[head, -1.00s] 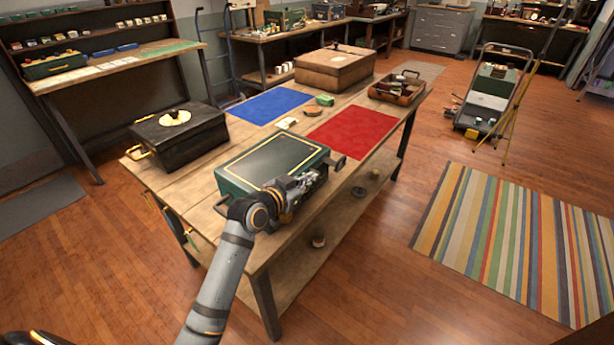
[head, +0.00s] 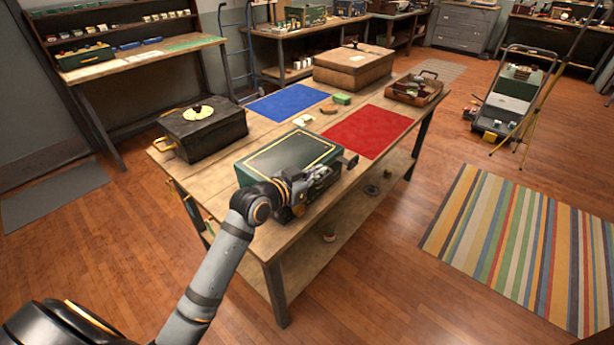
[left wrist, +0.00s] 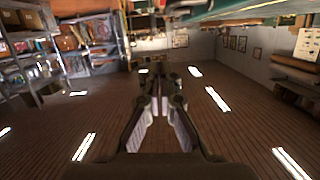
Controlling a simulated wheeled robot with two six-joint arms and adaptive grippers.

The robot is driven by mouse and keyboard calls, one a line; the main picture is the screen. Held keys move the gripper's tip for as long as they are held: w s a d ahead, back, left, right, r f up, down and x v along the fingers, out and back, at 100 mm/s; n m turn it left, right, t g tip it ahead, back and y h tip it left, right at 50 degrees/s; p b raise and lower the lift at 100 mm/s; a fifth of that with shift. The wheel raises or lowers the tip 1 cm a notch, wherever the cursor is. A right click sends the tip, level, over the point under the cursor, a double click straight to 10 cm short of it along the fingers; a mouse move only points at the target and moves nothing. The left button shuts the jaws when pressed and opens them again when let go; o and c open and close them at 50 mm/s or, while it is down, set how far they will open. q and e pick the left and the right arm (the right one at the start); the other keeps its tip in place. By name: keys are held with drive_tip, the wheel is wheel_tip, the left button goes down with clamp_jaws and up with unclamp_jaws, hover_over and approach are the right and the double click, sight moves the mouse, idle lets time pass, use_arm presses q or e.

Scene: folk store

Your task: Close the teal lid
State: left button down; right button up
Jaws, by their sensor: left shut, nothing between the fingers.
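The teal-green box with its lid (head: 290,153) stands at the near end of the wooden table. The lid has a gold border line and lies flat on the box, as far as the head view shows. My left gripper (head: 325,174) is shut and empty along the box's near right side, partly hiding its front. I cannot tell whether it touches the box. In the left wrist view the fingers (left wrist: 157,92) are close together with nothing between them. My right gripper is not in view.
On the table (head: 240,230) are a black box (head: 215,135), a blue mat (head: 275,104), a red mat (head: 366,130), a brown case (head: 352,70) and a tray (head: 432,92) of items. A striped rug (head: 510,240) lies on open floor at right.

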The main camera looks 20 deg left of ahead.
use_arm(q)
drive_tip(key=v, duration=0.5)
drive_tip(key=shift+s+a, duration=0.2)
drive_tip(key=shift+a, duration=0.1)
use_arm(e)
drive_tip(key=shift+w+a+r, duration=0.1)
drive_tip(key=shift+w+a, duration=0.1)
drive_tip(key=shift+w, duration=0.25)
use_arm(q)
drive_tip(key=shift+f, duration=0.15)
